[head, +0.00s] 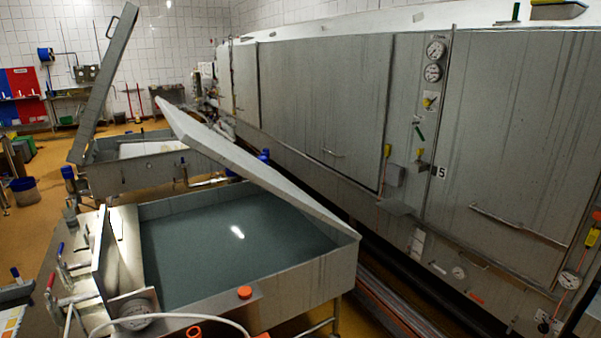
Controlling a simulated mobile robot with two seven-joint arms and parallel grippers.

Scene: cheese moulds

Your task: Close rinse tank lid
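The front steel tank (315,283) stands in the lower middle and holds grey-green water (215,250) with a bright reflection on it. Its flat grey lid (240,160) stands partly raised, slanting from its high far-left end down to the tank's right corner. The water is open to view below it. Behind stands a second, smaller tank (120,178) with a long lid (103,85) tilted up steeply. No label shows which one is the rinse tank. Neither of my grippers is visible.
A long steel machine (320,100) with doors and gauges lines the right side. Valves with red and blue handles (60,265) and a dial (135,315) sit at the front tank's left. A blue bucket (26,190) stands on the orange floor at left.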

